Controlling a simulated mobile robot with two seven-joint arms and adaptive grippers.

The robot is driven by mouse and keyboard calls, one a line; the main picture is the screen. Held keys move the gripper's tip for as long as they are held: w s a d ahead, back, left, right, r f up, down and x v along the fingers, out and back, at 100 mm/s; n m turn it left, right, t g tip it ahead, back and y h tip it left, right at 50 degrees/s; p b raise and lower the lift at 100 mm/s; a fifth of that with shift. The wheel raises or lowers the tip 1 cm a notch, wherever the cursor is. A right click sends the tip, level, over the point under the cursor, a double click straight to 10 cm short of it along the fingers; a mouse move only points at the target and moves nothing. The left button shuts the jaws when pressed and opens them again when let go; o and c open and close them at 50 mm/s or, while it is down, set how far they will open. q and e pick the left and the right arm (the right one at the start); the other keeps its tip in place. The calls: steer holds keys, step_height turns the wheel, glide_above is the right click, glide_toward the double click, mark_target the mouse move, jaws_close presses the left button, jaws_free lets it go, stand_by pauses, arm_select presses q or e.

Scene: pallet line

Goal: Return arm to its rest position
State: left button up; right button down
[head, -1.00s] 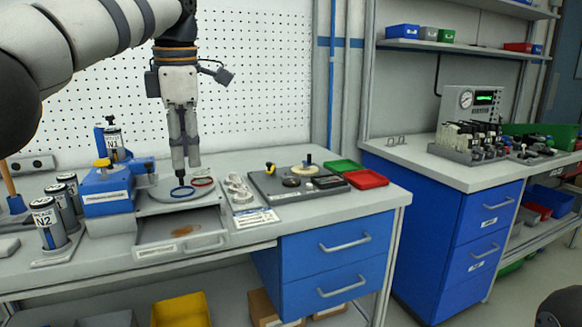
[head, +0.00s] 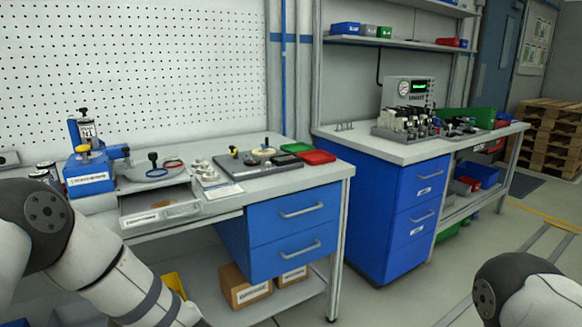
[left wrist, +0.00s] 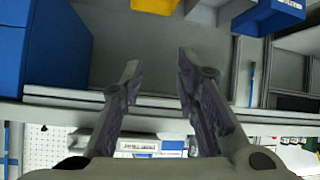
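My left arm comes in at the lower left of the head view, in front of the workbench (head: 335,172); its gripper is below the picture's edge there. In the left wrist view my left gripper (left wrist: 157,75) is open, its two fingers apart with nothing between them. The bench front and a blue cabinet (left wrist: 55,50) show beyond the fingers. My right arm shows only as a rounded link at the lower right of the head view; its gripper is out of view.
The bench holds a blue device (head: 90,172), an open drawer tray (head: 140,217), a dark board (head: 275,172) and a red bin (head: 317,157). A second bench (head: 400,150) stands right. Cardboard boxes (head: 240,288) sit on the lower shelf. Floor is clear at right.

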arm_select(q)
steer(key=s+d+f+m+g+h, duration=0.25)
steer(key=s+f, duration=0.45)
steer(key=s, duration=0.4)
steer(key=s+d+f+m+g+h, duration=0.1)
steer(key=s+f+m+g+h, duration=0.2)
steer(key=s+f, duration=0.6)
steer(key=s+r+m+g, duration=0.1)
steer(key=s+g, duration=0.1)
steer(key=s, duration=1.1)
steer(key=s+r+m+g+h, duration=0.1)
steer(key=s+r+m+g, duration=0.1)
steer(key=s, duration=1)
steer(key=shift+s+r+g, duration=0.25)
steer(key=shift+s+g, duration=0.1)
steer(key=shift+g, duration=0.5)
steer(key=shift+m+h, duration=0.25)
